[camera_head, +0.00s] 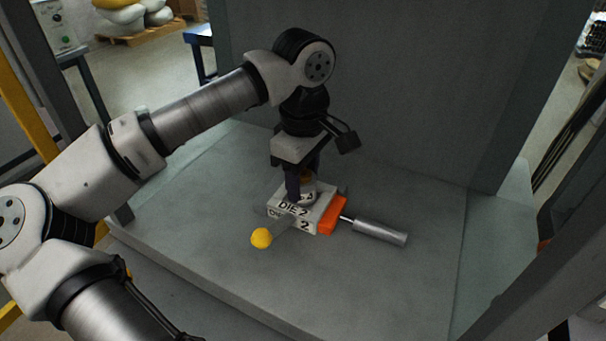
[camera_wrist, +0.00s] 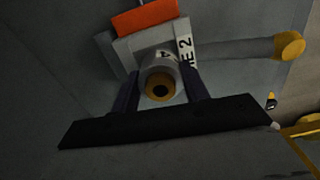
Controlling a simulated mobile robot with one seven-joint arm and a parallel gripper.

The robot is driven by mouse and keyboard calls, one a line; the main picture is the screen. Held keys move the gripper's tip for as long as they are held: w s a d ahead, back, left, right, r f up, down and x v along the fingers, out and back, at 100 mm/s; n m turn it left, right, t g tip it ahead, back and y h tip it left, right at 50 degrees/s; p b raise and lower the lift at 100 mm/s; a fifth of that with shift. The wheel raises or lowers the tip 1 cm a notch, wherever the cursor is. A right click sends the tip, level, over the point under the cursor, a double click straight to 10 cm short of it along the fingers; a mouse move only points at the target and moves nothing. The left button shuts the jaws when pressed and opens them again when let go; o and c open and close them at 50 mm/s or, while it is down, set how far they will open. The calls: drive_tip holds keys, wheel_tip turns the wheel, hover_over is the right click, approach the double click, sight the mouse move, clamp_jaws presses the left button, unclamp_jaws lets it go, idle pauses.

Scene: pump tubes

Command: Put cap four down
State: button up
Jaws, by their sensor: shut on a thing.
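My gripper (camera_head: 304,188) points straight down over the block marked DIE 2 (camera_head: 292,208). The fingers are shut on this cap. In the head view the cap (camera_head: 308,198) shows as a pale, marked piece low between the fingers, at the top of the block. I cannot tell whether it touches the block. Its number is not clearly readable.
An orange piece (camera_head: 332,214) sits on the block's right side, with a metal cylinder (camera_head: 378,231) extending from it. Grey walls stand behind and right. The grey surface around is clear.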

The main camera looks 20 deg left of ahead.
sight(303, 173)
drive_tip(key=shift+f, duration=0.15)
drive_tip(key=o, duration=1.2)
drive_tip(key=shift+c, duration=0.2)
drive_tip(key=shift+r, duration=3.95)
